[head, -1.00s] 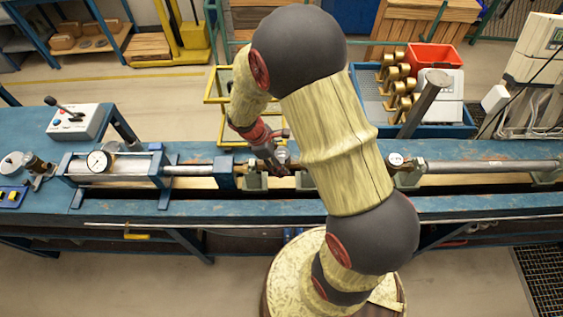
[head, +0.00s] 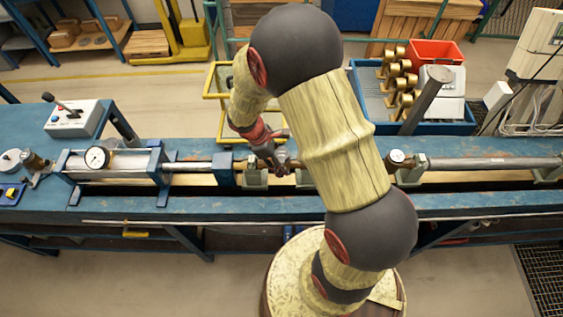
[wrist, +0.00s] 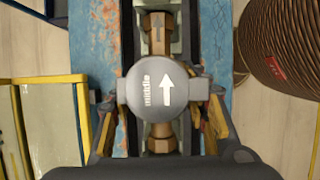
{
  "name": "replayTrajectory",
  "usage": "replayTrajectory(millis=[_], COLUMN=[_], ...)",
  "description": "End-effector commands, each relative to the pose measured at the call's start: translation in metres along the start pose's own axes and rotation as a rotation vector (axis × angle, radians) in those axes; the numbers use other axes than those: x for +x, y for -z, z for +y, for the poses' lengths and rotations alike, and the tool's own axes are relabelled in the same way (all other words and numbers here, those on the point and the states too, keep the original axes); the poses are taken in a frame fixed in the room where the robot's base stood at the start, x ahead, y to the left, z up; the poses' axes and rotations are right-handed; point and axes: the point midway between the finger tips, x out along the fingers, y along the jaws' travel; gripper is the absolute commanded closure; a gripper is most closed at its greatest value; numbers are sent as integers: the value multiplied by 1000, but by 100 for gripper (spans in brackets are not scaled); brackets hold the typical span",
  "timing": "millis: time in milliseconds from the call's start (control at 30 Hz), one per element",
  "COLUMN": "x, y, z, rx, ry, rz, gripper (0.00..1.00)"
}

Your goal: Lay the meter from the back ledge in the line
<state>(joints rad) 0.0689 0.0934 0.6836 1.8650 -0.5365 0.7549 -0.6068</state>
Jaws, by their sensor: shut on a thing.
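My gripper (head: 283,167) is low over the middle of the bench line in the head view, shut on a meter. In the wrist view the meter has a round grey cap (wrist: 165,92) marked "middle" with a white arrow pointing up the picture. My fingers (wrist: 160,106) are on either side of it. A brass fitting (wrist: 160,136) shows below the cap and another brass piece (wrist: 157,32) with a small arrow above it. The meter runs along the bench channel; whether it rests on its supports cannot be told. My arm hides part of the line in the head view.
A blue clamp block (head: 224,169) and cylinder with a dial gauge (head: 97,157) stand left on the line. Another meter (head: 396,157) and a long pipe (head: 490,163) lie to the right. Behind are a blue tray (head: 440,128) with brass parts and a yellow frame (head: 211,91).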

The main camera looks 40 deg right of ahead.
Motion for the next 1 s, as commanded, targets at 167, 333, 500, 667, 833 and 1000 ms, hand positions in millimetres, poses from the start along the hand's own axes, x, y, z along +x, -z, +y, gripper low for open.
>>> replayTrajectory(millis=[167, 333, 500, 667, 833, 1000], x=[0, 1, 3, 4, 5, 5], y=[0, 1, 2, 2, 2, 2], z=[1, 1, 1, 0, 1, 1], rx=[0, 1, 1, 1, 1, 1], ry=[-1, -1, -1, -1, -2, -2], rz=[0, 0, 0, 0, 1, 0], gripper=[100, 100, 100, 100, 100, 52])
